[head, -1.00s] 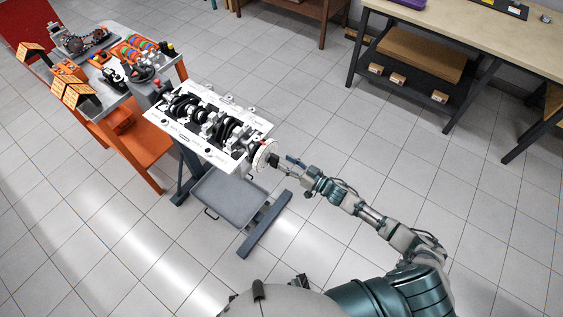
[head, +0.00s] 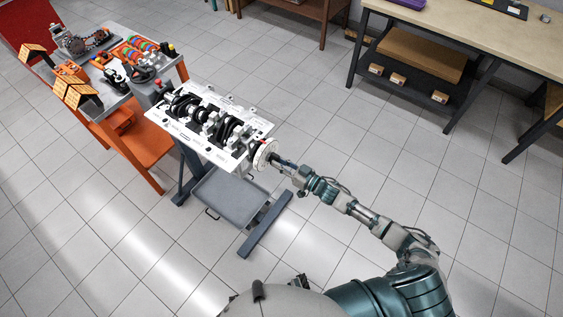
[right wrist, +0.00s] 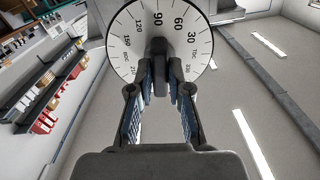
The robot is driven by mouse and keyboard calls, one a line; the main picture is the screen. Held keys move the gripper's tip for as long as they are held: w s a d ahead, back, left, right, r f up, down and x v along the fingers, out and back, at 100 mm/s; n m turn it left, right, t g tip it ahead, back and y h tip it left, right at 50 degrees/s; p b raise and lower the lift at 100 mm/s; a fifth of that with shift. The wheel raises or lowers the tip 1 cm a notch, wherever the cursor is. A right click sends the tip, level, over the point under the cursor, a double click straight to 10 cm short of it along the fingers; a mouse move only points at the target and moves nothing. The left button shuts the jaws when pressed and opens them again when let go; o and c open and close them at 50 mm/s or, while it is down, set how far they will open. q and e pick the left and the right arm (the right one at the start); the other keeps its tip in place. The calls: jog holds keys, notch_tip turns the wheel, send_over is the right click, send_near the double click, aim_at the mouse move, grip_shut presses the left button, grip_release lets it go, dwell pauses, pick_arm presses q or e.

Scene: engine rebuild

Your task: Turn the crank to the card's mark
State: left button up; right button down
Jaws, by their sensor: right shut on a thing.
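The engine block (head: 245,163) is a white plate-like body on a stand, with a dark crankshaft (head: 185,104) lying along it. A round white degree dial (head: 262,154) sits at its near right end. In the right wrist view the dial (right wrist: 125,38) shows printed numbers, with 90 near the top. My right gripper (head: 276,158) is at the dial's front face. In the wrist view its fingers (right wrist: 161,88) are shut on a dark crank handle (right wrist: 158,55) in front of the dial's middle. I cannot make out the card. My left gripper is out of view.
A grey tray (head: 226,203) sits low on the stand's frame. An orange-legged bench (head: 150,160) with parts stands behind to the left. A long workbench (head: 480,38) is at the upper right. The tiled floor between is clear.

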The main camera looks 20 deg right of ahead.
jog(key=shift+w+a+r, duration=0.15)
jog(key=shift+w+a, duration=0.15)
jog(key=shift+a, duration=0.05)
jog(key=shift+w+d, duration=0.1)
jog(key=shift+d, duration=0.05)
jog(key=shift+n, duration=0.4)
jog(key=n, duration=0.2)
jog(key=shift+n+p, duration=0.3)
jog(key=shift+f+n, duration=0.2)
jog(key=shift+n, duration=1.5)
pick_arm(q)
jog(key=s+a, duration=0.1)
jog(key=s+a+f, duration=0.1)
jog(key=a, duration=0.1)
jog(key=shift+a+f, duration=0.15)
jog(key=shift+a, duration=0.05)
pick_arm(e)
jog(key=shift+n, duration=0.4)
